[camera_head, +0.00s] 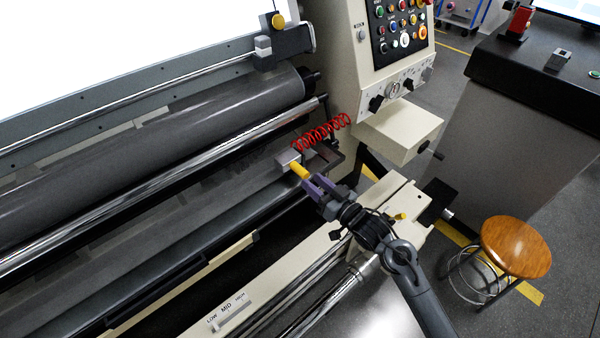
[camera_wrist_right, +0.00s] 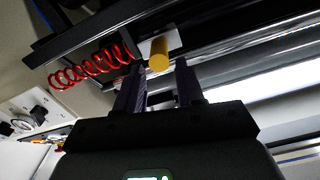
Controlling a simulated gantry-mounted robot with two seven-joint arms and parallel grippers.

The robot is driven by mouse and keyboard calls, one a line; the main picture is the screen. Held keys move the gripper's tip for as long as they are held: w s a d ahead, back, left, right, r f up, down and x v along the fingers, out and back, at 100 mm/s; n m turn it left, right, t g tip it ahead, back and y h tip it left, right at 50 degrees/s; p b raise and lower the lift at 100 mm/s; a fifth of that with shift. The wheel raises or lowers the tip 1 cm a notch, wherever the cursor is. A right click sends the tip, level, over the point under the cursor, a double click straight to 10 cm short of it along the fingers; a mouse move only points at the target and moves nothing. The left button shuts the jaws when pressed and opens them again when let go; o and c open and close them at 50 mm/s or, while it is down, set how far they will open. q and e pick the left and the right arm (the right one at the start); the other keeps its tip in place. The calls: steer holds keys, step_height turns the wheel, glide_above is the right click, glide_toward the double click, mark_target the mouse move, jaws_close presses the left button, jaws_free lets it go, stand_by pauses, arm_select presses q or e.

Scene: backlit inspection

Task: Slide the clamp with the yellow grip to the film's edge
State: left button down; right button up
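The clamp (camera_head: 286,160) is a small pale grey block with a yellow grip (camera_head: 299,171), on the dark rail at the machine's right end. In the right wrist view the yellow grip (camera_wrist_right: 159,55) points toward me. My right gripper (camera_head: 311,185) has purple fingers and reaches the grip from the front right. In the wrist view its fingers (camera_wrist_right: 160,80) are apart, one on each side of the grip's end, with gaps showing. The film seems to be the dark sheet around the large roller (camera_head: 190,122); its exact edge is hard to make out. My left gripper is out of view.
A red coiled hose (camera_head: 322,132) hangs just behind the clamp. A chrome roller (camera_head: 170,187) runs along the left. A control panel (camera_head: 400,25) and a cream box (camera_head: 398,128) stand behind right. A wooden stool (camera_head: 515,246) is at the right.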

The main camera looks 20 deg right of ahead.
mark_target(307, 176)
steer(key=b+x, duration=0.1)
steer(key=x, duration=0.5)
steer(key=shift+w+a, duration=0.1)
steer(key=shift+w, duration=0.25)
jaws_close()
